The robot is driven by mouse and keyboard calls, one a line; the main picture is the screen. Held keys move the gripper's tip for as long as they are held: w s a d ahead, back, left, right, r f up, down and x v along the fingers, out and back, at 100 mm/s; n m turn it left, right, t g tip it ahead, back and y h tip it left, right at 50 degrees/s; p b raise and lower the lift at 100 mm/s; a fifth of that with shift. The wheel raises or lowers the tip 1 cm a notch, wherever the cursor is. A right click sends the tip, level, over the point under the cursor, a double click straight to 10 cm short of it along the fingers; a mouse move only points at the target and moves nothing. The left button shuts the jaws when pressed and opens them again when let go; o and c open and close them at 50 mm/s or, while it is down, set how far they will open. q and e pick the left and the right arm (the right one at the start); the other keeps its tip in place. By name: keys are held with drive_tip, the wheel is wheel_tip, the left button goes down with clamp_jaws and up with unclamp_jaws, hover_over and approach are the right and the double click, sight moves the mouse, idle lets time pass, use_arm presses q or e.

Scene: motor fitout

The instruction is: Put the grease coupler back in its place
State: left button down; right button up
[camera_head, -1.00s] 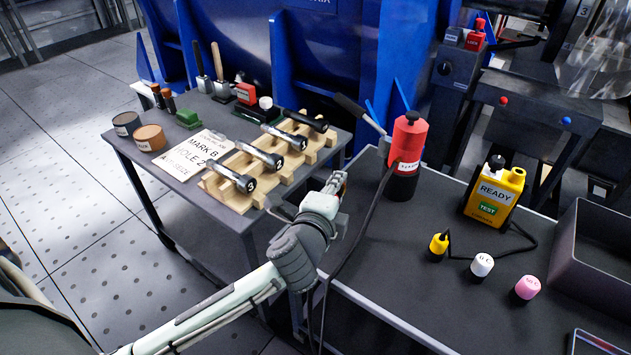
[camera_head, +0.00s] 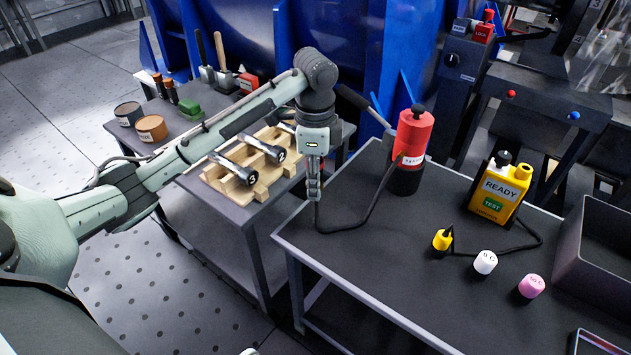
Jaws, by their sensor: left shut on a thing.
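The red and black grease pump (camera_head: 413,143) stands upright at the back left of the dark right-hand table. A black hose (camera_head: 374,214) runs from it in a loop to my left gripper (camera_head: 314,194). My left gripper points down near the table's left corner, left of the pump, and is shut on the hose end. The grease coupler at that end is mostly hidden by the fingers. I cannot tell whether it touches anything. My right gripper is not in view.
A yellow READY tester (camera_head: 497,190) with a cabled yellow cap (camera_head: 442,240), a white cap (camera_head: 485,262), a pink cap (camera_head: 531,286) and a grey bin (camera_head: 597,250) occupy the table's right. Wooden rack (camera_head: 238,190) with numbered tools lies left, partly behind my arm. The table's front left is clear.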

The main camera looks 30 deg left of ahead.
sight(315, 218)
use_arm(q)
drive_tip(key=shift+r, duration=0.1)
drive_tip(key=shift+f, duration=1.5)
drive_tip(key=shift+f+b, duration=0.35)
drive_tip(key=shift+f, duration=1)
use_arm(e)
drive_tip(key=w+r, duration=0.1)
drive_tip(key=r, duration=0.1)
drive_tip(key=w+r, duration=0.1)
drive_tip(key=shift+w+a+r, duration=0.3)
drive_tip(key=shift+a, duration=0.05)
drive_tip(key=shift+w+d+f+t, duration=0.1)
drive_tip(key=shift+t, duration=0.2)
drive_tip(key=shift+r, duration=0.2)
